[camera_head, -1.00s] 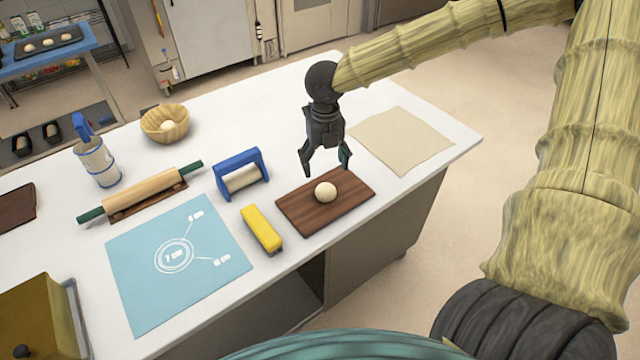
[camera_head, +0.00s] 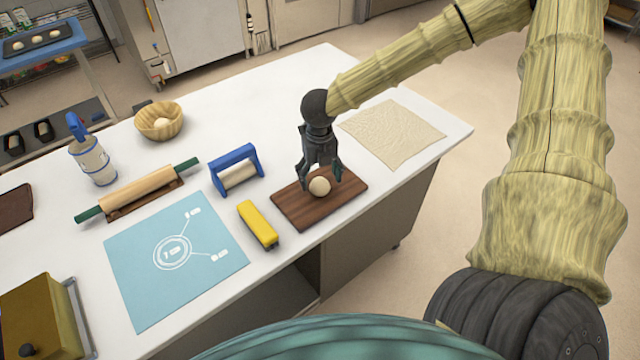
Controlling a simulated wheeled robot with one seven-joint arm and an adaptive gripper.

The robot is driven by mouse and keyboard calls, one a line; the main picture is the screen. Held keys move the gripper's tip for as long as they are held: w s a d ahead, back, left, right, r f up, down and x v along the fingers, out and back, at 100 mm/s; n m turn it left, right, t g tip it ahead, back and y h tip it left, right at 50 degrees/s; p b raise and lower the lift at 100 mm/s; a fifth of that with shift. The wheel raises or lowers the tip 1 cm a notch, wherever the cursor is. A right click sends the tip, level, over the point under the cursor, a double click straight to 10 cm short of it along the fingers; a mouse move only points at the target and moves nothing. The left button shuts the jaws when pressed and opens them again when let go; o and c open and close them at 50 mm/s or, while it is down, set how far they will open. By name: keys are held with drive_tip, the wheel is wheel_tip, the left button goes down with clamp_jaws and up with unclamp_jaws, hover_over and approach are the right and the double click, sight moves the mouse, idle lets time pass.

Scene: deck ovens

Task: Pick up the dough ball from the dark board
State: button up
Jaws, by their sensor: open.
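The pale round dough ball (camera_head: 319,187) sits on the dark wooden board (camera_head: 301,213) near the front edge of the white table. My gripper (camera_head: 321,180) points down at the board, with its fingers open on either side of the dough ball in this view. The ball hides part of the board, and the gripper covers the board's far edge. I cannot tell whether the fingers touch the ball.
A yellow block-like tool (camera_head: 258,224) and a blue-framed roller (camera_head: 236,172) stand left of the board. A beige cloth (camera_head: 393,133) lies to the right. Further left are a blue mat (camera_head: 150,285), a rolling pin (camera_head: 140,193) and a basket with a pale ball (camera_head: 159,121).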

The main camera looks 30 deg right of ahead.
sight(320, 187)
drive_tip(key=shift+f+p, duration=0.5)
drive_tip(key=shift+f, duration=1.15)
drive_tip(key=shift+c, duration=0.2)
drive_tip(key=c, duration=1.1)
drive_tip(key=shift+r, duration=0.15)
